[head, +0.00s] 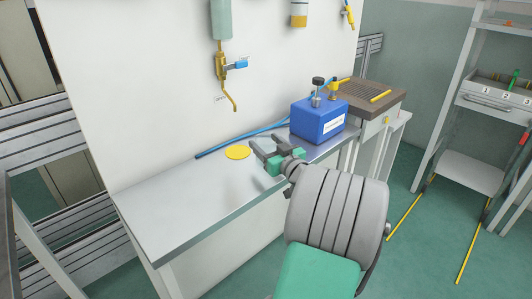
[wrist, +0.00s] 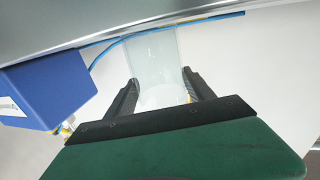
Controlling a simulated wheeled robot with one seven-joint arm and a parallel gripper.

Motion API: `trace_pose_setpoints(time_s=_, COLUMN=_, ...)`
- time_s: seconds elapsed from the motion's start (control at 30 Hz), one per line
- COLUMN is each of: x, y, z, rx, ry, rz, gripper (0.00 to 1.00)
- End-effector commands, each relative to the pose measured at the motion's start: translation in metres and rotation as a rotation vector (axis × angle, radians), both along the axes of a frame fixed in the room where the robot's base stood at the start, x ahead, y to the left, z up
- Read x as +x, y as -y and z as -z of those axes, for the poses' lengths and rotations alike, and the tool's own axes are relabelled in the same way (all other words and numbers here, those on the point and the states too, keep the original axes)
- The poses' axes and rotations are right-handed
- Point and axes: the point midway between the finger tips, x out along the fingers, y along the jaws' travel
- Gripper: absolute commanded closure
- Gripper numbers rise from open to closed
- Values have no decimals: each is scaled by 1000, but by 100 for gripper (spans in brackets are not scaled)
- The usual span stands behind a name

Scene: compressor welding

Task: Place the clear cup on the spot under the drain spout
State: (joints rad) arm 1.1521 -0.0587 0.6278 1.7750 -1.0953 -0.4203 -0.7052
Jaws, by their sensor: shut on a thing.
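My gripper (head: 268,148) is over the grey bench, to the right of the yellow round spot (head: 238,152). In the wrist view my gripper (wrist: 160,77) is shut on the clear cup (wrist: 152,58), which is see-through and pale between the two dark fingers. The cup can hardly be made out in the head view. The drain spout (head: 234,104) is a brass pipe with a blue valve handle on the white wall, above the yellow spot. The spot is bare. Whether the cup touches the bench cannot be told.
A blue box (head: 320,119) with a knob on top stands on the bench (head: 165,208) to the right of my gripper; it also shows in the wrist view (wrist: 45,85). A blue hose (head: 245,136) lies along the wall behind the spot. The bench's left part is clear.

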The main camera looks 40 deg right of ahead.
Motion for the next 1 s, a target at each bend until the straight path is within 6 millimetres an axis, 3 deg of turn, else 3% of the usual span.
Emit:
trace_pose_setpoints(time_s=0.27, x=0, y=0, z=-4, rx=-1, ry=1, rz=0, gripper=85)
trace_pose_setpoints(time_s=0.5, x=-1, y=-1, z=-38, rx=-6, ry=2, rz=0, gripper=85)
trace_pose_setpoints(time_s=0.73, x=-46, y=-31, z=-101, rx=-9, ry=2, rz=5, gripper=85)
trace_pose_setpoints(time_s=0.9, x=-87, y=-59, z=-117, rx=-5, ry=1, rz=7, gripper=85)
trace_pose_setpoints(time_s=1.0, x=-102, y=-71, z=-125, rx=-4, ry=0, rz=5, gripper=85)
